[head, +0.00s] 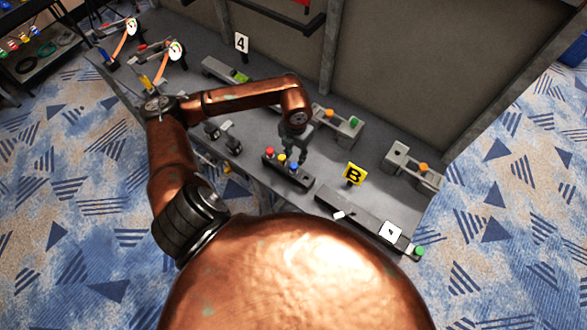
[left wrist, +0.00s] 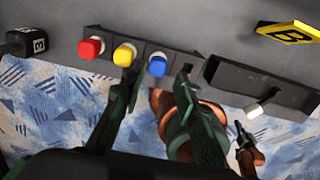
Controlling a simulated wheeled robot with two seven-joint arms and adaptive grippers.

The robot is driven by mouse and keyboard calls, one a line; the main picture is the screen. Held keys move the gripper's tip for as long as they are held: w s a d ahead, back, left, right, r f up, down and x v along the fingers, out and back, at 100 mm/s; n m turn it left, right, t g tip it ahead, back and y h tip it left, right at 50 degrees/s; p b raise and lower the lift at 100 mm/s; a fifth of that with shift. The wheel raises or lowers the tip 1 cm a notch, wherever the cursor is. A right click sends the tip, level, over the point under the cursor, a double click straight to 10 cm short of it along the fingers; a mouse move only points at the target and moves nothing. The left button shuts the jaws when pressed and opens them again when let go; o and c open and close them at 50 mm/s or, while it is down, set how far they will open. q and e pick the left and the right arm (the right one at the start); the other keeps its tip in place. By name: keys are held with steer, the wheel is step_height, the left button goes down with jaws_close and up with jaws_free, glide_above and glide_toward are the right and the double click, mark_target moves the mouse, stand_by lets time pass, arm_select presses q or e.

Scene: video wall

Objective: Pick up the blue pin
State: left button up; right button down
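The blue pin (left wrist: 157,65) stands in a dark block (left wrist: 172,55) at the end of a row with a yellow pin (left wrist: 124,55) and a red pin (left wrist: 91,48). In the head view the blue pin (head: 294,166) shows just below my left gripper (head: 301,155), which points down at the block. In the left wrist view the left gripper (left wrist: 158,82) is open. One fingertip is near the yellow pin and the other is right of the blue pin, so the blue pin lies between them. The fingers look empty.
A yellow B sign (head: 353,174) and a long dark block (head: 350,213) with a white piece stand right of the pin block. Gauges (head: 176,49) are at the far left. The table's front edge is close.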

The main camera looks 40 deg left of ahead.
mark_target(294, 165)
arm_select(q)
steer(key=f, duration=0.7)
steer(key=shift+s+a+f, duration=0.1)
steer(key=shift+s+f, duration=0.15)
steer(key=shift+s, duration=0.1)
steer(key=shift+c, duration=0.3)
jaws_close()
